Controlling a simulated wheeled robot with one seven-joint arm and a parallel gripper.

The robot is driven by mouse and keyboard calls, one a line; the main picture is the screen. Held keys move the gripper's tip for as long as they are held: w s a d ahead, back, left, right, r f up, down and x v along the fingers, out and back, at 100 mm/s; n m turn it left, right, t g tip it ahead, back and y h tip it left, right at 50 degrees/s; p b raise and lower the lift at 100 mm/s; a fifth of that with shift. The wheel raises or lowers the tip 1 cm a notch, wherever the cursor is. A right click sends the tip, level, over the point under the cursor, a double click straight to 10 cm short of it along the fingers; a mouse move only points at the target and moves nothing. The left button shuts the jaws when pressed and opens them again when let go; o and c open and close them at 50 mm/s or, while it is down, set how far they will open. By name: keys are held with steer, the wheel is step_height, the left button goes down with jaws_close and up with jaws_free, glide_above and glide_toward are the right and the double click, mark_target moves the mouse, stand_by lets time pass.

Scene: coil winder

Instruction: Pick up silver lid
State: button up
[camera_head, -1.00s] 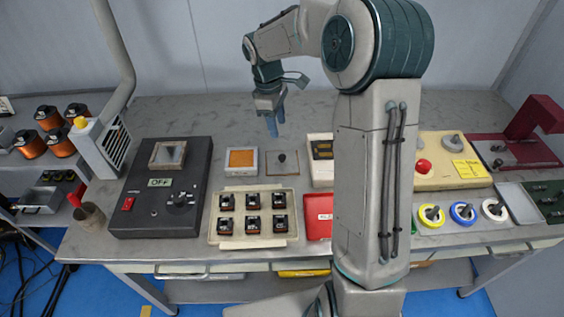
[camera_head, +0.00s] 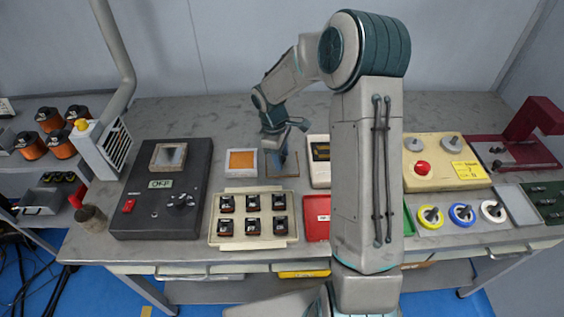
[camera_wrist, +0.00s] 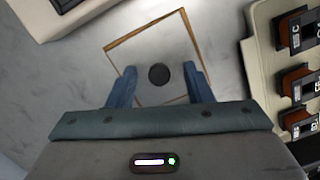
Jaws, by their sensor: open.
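The silver lid (camera_wrist: 150,46) is a flat grey square plate with a thin brown edge and a round black knob (camera_wrist: 158,74) at its middle. It lies on the grey bench; in the head view the lid (camera_head: 291,169) is partly hidden by my gripper (camera_head: 276,162). In the wrist view my gripper (camera_wrist: 160,84) is open, with one blue finger on each side of the knob and gaps between. Its fingers are over the lid; I cannot tell their exact height.
An orange square tile (camera_head: 242,160) lies left of the lid. A cream tray (camera_head: 231,238) of several black-and-copper parts stands in front. A cream device (camera_head: 319,173) is close on the right. A black box with an OFF label (camera_head: 145,205) stands farther left. Bare bench lies behind.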

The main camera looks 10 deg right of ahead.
jaws_close()
steer(key=shift+r, duration=0.2)
